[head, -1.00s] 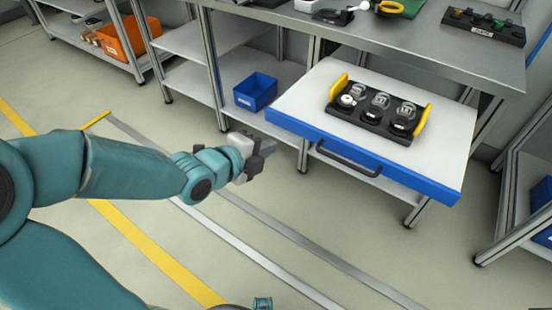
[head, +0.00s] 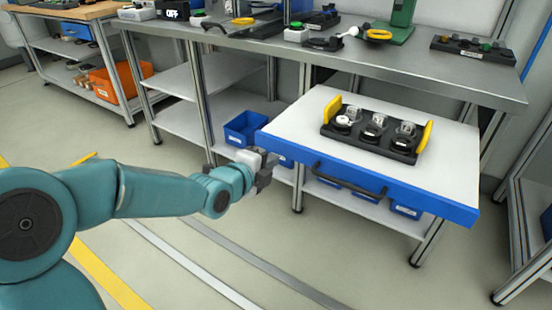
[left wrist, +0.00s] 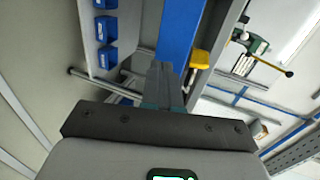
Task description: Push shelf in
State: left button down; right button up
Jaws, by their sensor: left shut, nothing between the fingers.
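The shelf (head: 300,130) is a white pull-out board with a blue front edge and a dark handle (head: 345,180). It sticks out from under the steel workbench. A black tray (head: 370,138) with yellow end grips and several round clear-covered parts sits on it. My left gripper (head: 264,178) is shut and empty, near the left end of the blue front edge. In the left wrist view its fingers (left wrist: 163,85) are together in front of the blue edge (left wrist: 180,32). I cannot tell whether they touch it. My right gripper is not in view.
Blue bins (head: 245,128) stand on the lower shelf under the bench. The steel bench top (head: 450,75) carries several devices. An orange bin (head: 115,82) sits on a rack at the left. Another rack (head: 525,190) stands at the right. The floor in front is clear.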

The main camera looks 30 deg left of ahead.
aim_at(283, 151)
pick_arm(q)
jog(key=shift+w+d, duration=0.1)
jog(key=shift+w, duration=1.35)
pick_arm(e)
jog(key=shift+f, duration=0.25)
pick_arm(q)
jog(key=shift+w+r, duration=0.1)
jog(key=shift+w, duration=0.05)
